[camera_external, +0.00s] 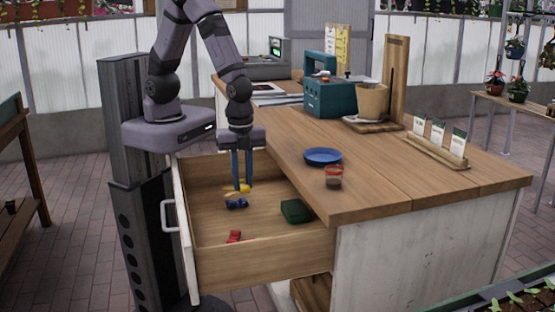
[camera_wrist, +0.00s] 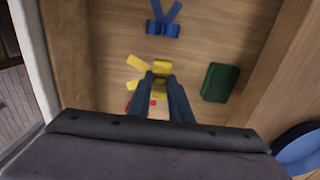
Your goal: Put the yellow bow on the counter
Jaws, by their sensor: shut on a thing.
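The yellow bow (camera_external: 238,188) is between my gripper's fingertips, inside the open drawer (camera_external: 265,265). My gripper (camera_external: 241,184) points down and is shut on the bow. In the wrist view, the yellow bow (camera_wrist: 160,68) shows at and beside the fingertips (camera_wrist: 161,78), partly hidden by them. I cannot tell whether it touches the drawer floor. The wooden counter (camera_external: 400,185) stands right of and above the drawer.
A blue bow (camera_external: 236,203), a red bow (camera_external: 235,237) and a green box (camera_external: 295,211) lie in the drawer. A blue plate (camera_external: 322,156) and a small jar (camera_external: 333,177) stand near the counter edge. The counter's front right is clear.

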